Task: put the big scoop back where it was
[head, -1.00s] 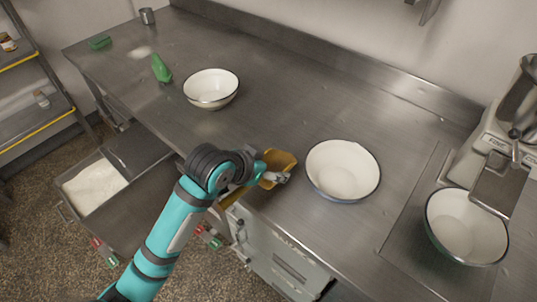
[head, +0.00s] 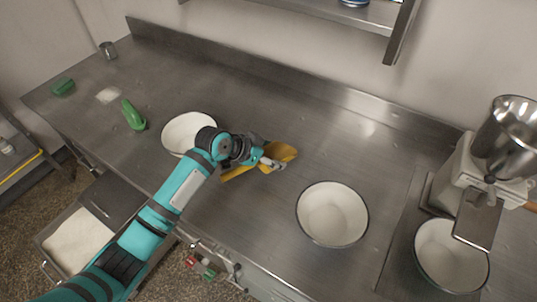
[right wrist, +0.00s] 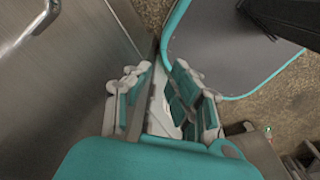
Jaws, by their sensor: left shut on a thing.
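The big scoop (head: 284,152) is yellow. My left gripper (head: 270,161) is shut on it, over the steel counter between two white bowls; the gripper hides part of the scoop. I cannot tell whether the scoop touches the counter. A smaller green scoop (head: 133,116) lies on the counter at the left. My right gripper (right wrist: 160,100) shows in the right wrist view, its fingers apart with no object clearly between them, beside a steel panel and above the floor.
A white bowl (head: 180,128) stands partly behind my left arm, another bowl (head: 332,232) right of the scoop, and a third (head: 432,262) under the steel machine (head: 465,160). A flour bin (head: 50,250) is pulled out below. The counter's back middle is clear.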

